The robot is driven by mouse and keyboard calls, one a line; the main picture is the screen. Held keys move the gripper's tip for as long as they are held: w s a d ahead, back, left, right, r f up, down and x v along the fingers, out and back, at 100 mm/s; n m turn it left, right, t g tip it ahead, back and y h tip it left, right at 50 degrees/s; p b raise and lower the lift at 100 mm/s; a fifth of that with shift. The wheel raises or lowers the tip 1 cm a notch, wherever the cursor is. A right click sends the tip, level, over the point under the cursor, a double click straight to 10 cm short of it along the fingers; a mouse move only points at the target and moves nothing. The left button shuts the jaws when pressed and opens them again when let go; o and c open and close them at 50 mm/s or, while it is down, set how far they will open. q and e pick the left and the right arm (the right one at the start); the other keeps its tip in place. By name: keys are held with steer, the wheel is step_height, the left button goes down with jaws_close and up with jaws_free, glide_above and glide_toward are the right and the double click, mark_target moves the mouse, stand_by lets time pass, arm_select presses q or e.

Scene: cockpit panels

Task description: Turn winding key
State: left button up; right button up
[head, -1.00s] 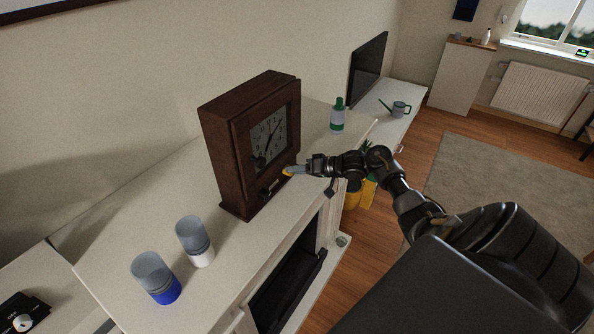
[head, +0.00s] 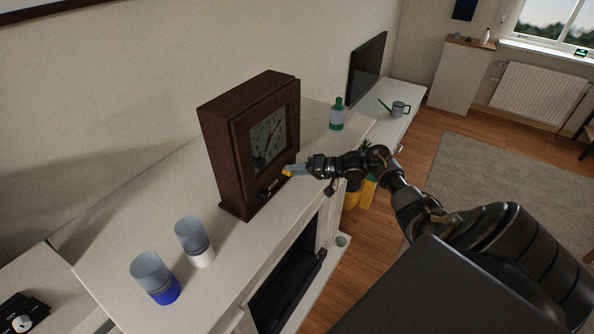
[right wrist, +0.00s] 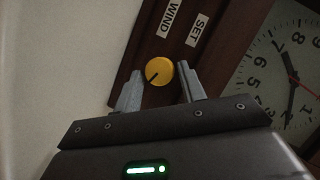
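The winding key is a yellow round knob (right wrist: 159,71) with a dark pointer line, on the dark wooden clock (head: 236,150). WIND and SET labels sit beside it in the right wrist view. My right gripper (right wrist: 160,88) is open, with one finger on each side of the knob. Gaps show between knob and fingers, clearer on the left; contact is not visible. In the head view my right gripper (head: 290,171) is at the lower right of the clock's front, with a bit of yellow at its tips. My left gripper is not in view.
The clock stands on a white mantel (head: 150,215). Two cups, one blue-based (head: 155,278) and one white-based (head: 194,241), stand in front to the left. A watering can (head: 400,108) is farther back.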

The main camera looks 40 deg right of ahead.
steer(key=b+v, duration=0.3)
steer(key=v, duration=0.6)
steer(key=shift+s+f, duration=0.1)
steer(key=shift+s, duration=0.05)
steer(key=shift+v, duration=0.8)
